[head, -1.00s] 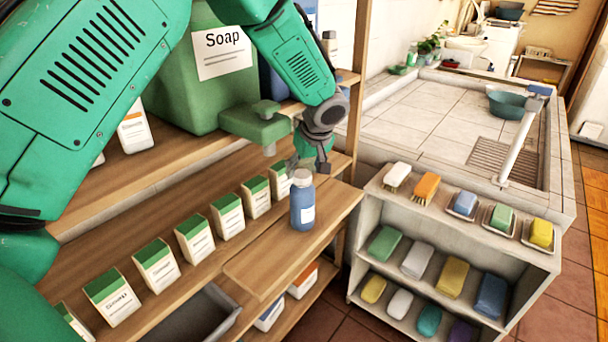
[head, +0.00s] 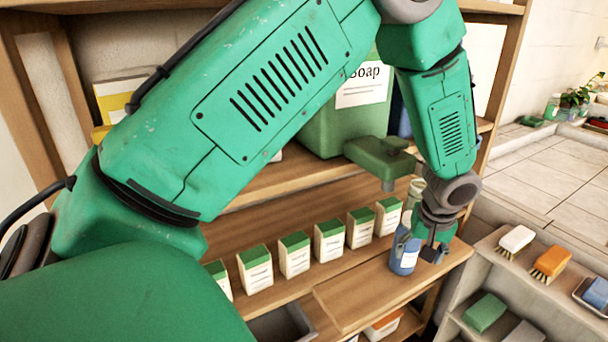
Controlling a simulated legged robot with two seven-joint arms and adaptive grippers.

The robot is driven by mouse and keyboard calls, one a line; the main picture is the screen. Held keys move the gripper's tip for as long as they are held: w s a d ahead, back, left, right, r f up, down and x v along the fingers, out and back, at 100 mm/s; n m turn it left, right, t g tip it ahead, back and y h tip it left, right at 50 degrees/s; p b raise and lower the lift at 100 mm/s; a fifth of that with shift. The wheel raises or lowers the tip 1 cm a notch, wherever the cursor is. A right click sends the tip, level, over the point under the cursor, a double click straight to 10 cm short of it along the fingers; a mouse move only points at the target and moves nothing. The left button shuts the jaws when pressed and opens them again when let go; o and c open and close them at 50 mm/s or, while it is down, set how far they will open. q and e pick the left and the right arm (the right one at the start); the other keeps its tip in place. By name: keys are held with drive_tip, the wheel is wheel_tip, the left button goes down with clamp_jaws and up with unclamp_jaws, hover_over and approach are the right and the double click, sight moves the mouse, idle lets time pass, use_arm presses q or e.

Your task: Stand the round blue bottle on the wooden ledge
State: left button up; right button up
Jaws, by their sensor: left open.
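The round blue bottle (head: 403,257) with a white label stands upright, as far as I can tell, near the right end of the wooden ledge (head: 345,294). My left gripper (head: 432,250) is open and points down close beside the bottle, on its right. I cannot tell whether a finger touches the bottle. My right gripper is out of view.
Several green-and-white cartons (head: 329,241) stand in a row behind the ledge. A large green soap container (head: 330,128) with a tap stands on the shelf above. A lower rack at right holds brushes (head: 550,262) and soaps.

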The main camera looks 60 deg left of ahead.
use_arm(q)
drive_tip(key=s+d+f+m+g+h, duration=0.1)
drive_tip(key=s+d+f+m+h, duration=0.2)
drive_tip(key=s+f, duration=1.05)
drive_tip(key=s+f+m, duration=0.2)
drive_tip(key=s+m, duration=0.1)
drive_tip(key=s, duration=0.6)
drive_tip(key=s+a+f+m+y, duration=0.1)
drive_tip(key=s+f+m, duration=0.2)
drive_tip(key=s, duration=0.6)
drive_tip(key=shift+s+f, duration=0.25)
drive_tip(key=shift+f, duration=0.1)
